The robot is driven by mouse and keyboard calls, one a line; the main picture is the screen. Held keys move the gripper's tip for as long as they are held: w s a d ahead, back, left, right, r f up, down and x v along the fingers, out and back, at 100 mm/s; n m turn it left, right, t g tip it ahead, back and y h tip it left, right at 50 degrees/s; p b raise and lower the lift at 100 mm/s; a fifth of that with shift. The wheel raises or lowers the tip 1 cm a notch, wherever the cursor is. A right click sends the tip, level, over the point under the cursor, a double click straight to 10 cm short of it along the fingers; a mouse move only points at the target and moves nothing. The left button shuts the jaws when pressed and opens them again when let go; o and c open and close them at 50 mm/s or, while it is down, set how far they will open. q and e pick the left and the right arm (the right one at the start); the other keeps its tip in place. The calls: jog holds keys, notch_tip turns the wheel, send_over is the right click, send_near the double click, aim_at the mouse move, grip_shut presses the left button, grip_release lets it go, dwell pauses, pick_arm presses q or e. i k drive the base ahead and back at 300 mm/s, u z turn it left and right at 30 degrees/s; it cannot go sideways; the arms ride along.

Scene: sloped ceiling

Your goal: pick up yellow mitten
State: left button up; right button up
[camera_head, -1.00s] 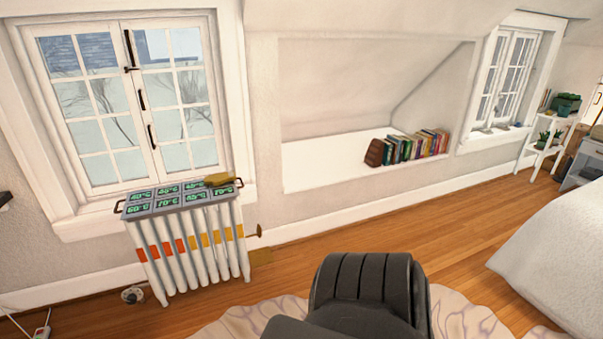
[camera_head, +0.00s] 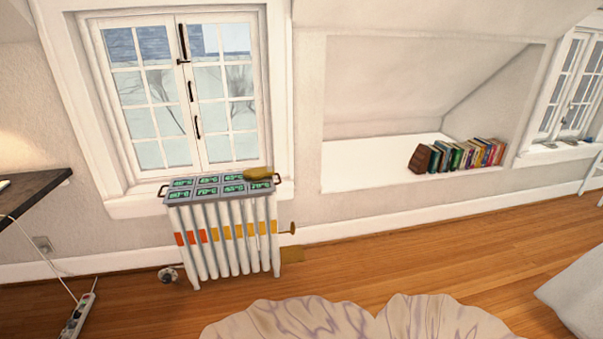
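A small yellow mitten (camera_head: 258,173) lies on the right end of the grey tray (camera_head: 187,197) on top of the white radiator (camera_head: 222,262) under the window. It covers part of the tray's back right cells. The tray has several cells with green temperature readings and a dark handle at each end. Neither of my grippers shows in this view.
A pale patterned rug (camera_head: 345,320) lies in front. A dark desk (camera_head: 35,195) is at left, a power strip (camera_head: 77,316) below it. A bed corner is at right. Wooden floor is clear between.

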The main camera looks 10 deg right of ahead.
aim_at(258, 172)
jog(key=u, duration=0.4)
jog(key=i, duration=0.65)
jog(key=u, duration=0.55)
jog(key=i, duration=0.95)
jog(key=z, duration=0.6)
jog(key=i, duration=0.85)
jog(key=z, duration=0.85)
